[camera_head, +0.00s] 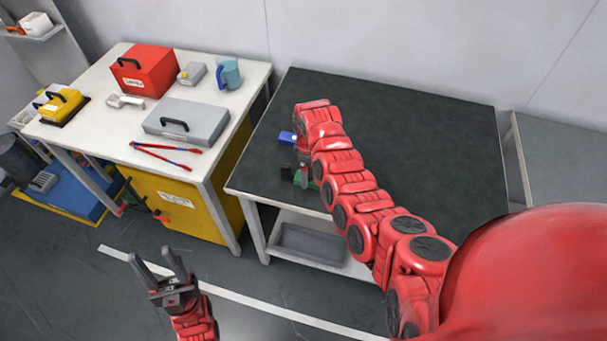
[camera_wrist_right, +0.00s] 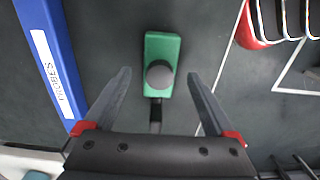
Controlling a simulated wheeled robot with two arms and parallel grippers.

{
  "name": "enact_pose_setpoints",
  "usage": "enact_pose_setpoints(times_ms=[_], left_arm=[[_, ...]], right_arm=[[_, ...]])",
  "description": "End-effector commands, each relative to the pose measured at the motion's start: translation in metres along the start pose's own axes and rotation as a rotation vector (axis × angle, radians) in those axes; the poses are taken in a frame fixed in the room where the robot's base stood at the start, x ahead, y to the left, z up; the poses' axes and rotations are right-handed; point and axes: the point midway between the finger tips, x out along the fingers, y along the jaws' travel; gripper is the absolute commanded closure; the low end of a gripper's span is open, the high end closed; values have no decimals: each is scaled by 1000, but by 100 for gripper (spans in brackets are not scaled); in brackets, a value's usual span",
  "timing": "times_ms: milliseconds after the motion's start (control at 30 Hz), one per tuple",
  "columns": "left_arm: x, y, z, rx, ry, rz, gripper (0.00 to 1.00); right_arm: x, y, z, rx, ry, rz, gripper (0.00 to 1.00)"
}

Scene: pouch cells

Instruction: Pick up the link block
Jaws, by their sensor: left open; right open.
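A green block with a round grey knob on top and a short dark stub at its lower end lies on the dark table; I take this green block (camera_wrist_right: 155,45) to be the link block. In the head view the green block (camera_head: 313,186) is only partly seen beside my right arm. My right gripper (camera_wrist_right: 159,75) is open, with its fingers spread to either side of the block in the wrist view; contact cannot be told. My left gripper (camera_head: 150,254) is open and empty, over the floor in front of the tables.
A blue box labelled PROBES (camera_wrist_right: 47,60) lies left of the block in the wrist view. A red holder with loops (camera_wrist_right: 250,30) is at upper right. The dark table (camera_head: 430,150) is clear at right. A white table (camera_head: 110,65) with tools and cases stands at left.

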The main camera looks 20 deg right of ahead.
Motion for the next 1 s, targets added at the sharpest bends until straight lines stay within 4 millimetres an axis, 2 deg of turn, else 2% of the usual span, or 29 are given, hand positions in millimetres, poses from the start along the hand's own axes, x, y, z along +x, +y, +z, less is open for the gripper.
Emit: enact_pose_setpoints(times_ms=[200, 500, 1000], left_arm=[[5, 0, -1, 0, -1, 0, 50], [4, 0, -1, 0, -1, 0, 50], [4, 0, -1, 0, -1, 0, 50]], right_arm=[[15, 0, 1, 1, -1, -1, 10], [18, 0, 0, 1, 0, 1, 12], [18, 0, 0, 1, 0, 1, 100]])
